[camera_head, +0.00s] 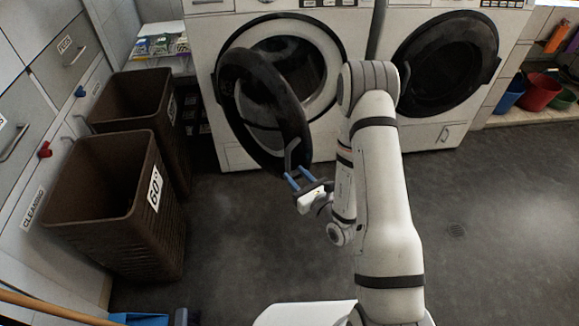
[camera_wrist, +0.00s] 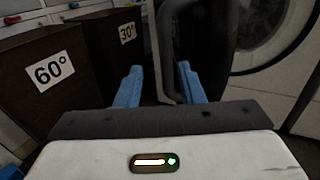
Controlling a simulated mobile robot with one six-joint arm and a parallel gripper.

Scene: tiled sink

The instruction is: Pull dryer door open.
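The left white machine (camera_head: 213,65) has its round black door (camera_head: 240,105) swung well open toward the left, showing the drum opening (camera_head: 295,65). A dark grey handle (camera_head: 292,157) sticks out from the door's free edge. My gripper (camera_head: 299,179) is at this handle, with its two blue fingers spread. In the wrist view, the handle (camera_wrist: 167,50) stands between the fingers of my gripper (camera_wrist: 160,84), nearer the right one. A gap shows on the left side; I cannot tell whether the right finger touches the handle.
Two brown baskets, marked 60° (camera_head: 115,210) and 30° (camera_head: 135,100), stand left of the open door. The right machine's round door (camera_head: 447,65) looks shut. Buckets (camera_head: 540,90) sit on a ledge at the far right. The dark floor (camera_head: 490,210) at right is clear.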

